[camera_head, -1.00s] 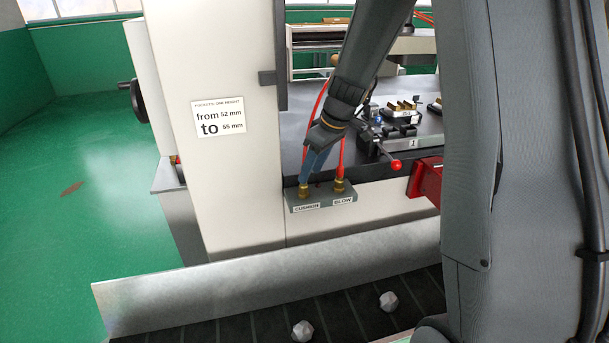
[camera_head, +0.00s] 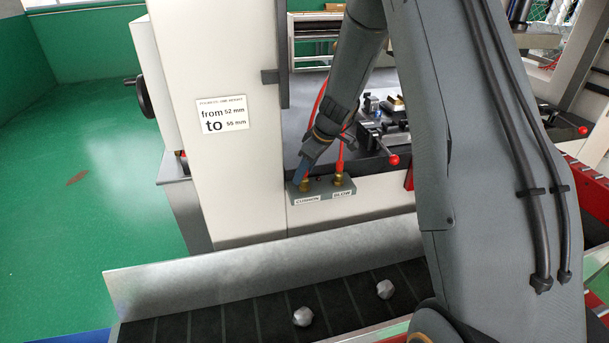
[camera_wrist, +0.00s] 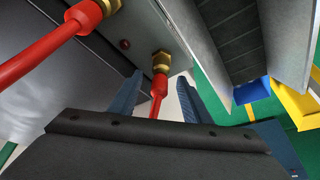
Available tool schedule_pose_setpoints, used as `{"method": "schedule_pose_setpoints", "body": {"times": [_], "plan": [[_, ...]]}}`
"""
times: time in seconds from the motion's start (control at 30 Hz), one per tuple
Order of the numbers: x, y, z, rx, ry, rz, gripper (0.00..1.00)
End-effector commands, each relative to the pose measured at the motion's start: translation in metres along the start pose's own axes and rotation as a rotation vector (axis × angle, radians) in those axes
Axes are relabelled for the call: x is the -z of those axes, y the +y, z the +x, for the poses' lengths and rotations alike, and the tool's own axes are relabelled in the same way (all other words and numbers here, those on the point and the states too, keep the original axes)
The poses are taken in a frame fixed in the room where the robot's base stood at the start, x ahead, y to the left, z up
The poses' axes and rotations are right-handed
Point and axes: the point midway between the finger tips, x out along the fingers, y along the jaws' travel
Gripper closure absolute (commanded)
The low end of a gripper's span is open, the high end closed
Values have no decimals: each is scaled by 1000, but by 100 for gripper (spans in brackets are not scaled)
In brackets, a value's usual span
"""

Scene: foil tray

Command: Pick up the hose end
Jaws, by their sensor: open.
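A grey block (camera_head: 322,196) labelled CUSHION and BLOW sits on the machine's front in the head view. Red hoses rise from its brass fittings. The BLOW hose (camera_head: 340,155) is plain to see; my gripper largely hides the CUSHION hose. My gripper (camera_head: 302,174) points down right at the CUSHION fitting (camera_head: 305,186). In the wrist view, its two blue fingers (camera_wrist: 159,80) stand apart, with one red hose end (camera_wrist: 158,90) and its brass fitting (camera_wrist: 161,62) in the gap between them. Contact cannot be told. The other red hose (camera_wrist: 45,55) lies outside, to the left.
A white column (camera_head: 215,170) with a height sign stands left of the block. A red-knobbed lever (camera_head: 393,160) is right of the block.

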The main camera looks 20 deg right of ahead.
Motion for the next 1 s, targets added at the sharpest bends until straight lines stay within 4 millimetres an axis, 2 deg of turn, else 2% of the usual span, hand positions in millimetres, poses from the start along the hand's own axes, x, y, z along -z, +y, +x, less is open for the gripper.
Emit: {"method": "schedule_pose_setpoints", "body": {"times": [0.3, 0.5, 0.57, 0.83, 1.0], "plan": [[0, 0, 4, -1, 0, 0, 58], [0, 0, 4, -1, 0, 0, 92], [0, 0, 4, -1, 0, 0, 100], [1, 0, 2, -1, 1, 0, 100], [8, 1, -14, -4, 3, -2, 100]]}}
